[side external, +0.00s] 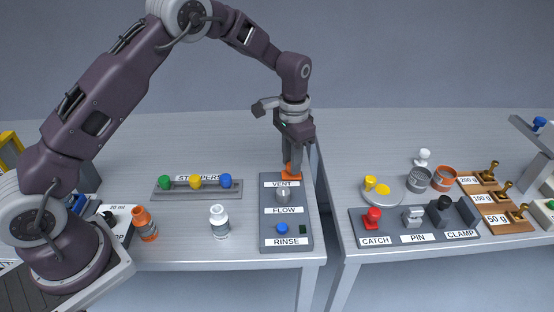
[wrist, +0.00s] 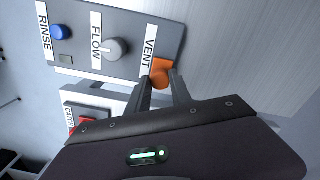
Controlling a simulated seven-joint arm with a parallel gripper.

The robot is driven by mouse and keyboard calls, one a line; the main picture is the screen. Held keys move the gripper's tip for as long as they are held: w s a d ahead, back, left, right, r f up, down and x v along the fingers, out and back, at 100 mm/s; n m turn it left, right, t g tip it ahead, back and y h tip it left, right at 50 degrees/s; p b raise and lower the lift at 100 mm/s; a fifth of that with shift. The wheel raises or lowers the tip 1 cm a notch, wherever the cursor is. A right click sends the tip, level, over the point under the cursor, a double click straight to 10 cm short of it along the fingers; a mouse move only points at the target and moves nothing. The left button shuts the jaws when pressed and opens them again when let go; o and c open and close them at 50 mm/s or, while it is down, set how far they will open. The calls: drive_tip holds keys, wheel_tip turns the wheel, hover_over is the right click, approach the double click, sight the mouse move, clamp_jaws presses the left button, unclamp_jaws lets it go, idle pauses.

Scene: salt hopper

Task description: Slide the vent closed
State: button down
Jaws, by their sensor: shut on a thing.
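The vent slider is an orange piece at the VENT end of a grey panel (side external: 264,218). In the side view the orange vent slider (side external: 287,171) shows just under my gripper (side external: 291,168), above the VENT label. In the wrist view the orange vent slider (wrist: 160,73) sits beside the VENT label, between the tips of my gripper (wrist: 160,80). My gripper points down and is shut on the slider, its fingers partly hiding it. How far the slider sits along its track cannot be told.
The grey FLOW knob (side external: 283,194) and blue RINSE button (side external: 282,228) share the panel. A stopper rack (side external: 198,194) and white bottle (side external: 219,222) stand to the left. A gap separates this table from the right one, with its CATCH, PIN and CLAMP panel (side external: 415,233).

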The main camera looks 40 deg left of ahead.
drive_tip(key=shift+w+d, duration=0.25)
drive_tip(key=shift+r, duration=0.1)
drive_tip(key=c, duration=1.1)
unclamp_jaws()
drive_tip(key=shift+c, duration=0.2)
